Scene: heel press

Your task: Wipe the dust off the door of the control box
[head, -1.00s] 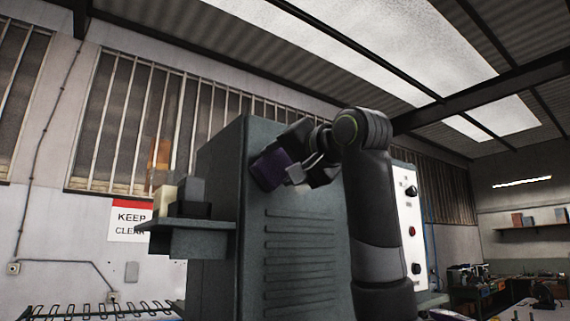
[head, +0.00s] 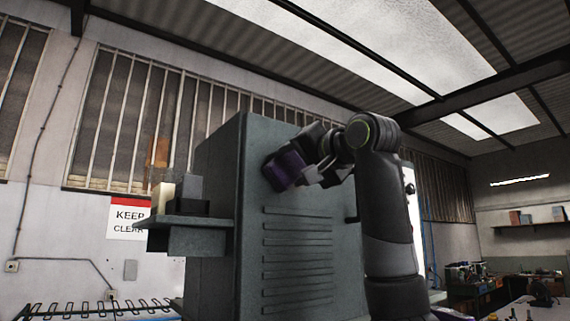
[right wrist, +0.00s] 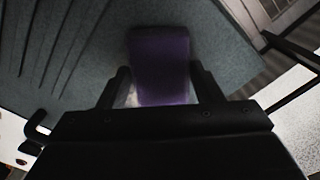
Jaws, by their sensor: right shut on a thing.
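The control box (head: 297,220) is a tall grey-green cabinet with a row of louvre slots on its front face. My right gripper (head: 308,175) is shut on a purple cloth or pad (head: 286,169) at the upper part of that face. In the right wrist view the purple pad (right wrist: 160,62) sits between the two fingers against the grey surface; I cannot tell whether it presses on it. A small pale patch shows beside the pad near the left finger; I cannot tell what it is. My left gripper is out of view.
A shelf (head: 190,222) with small blocks juts from the cabinet's left side. A white panel (head: 413,215) with knobs on the right is mostly hidden by my right arm. A wire rack (head: 95,309) stands at lower left.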

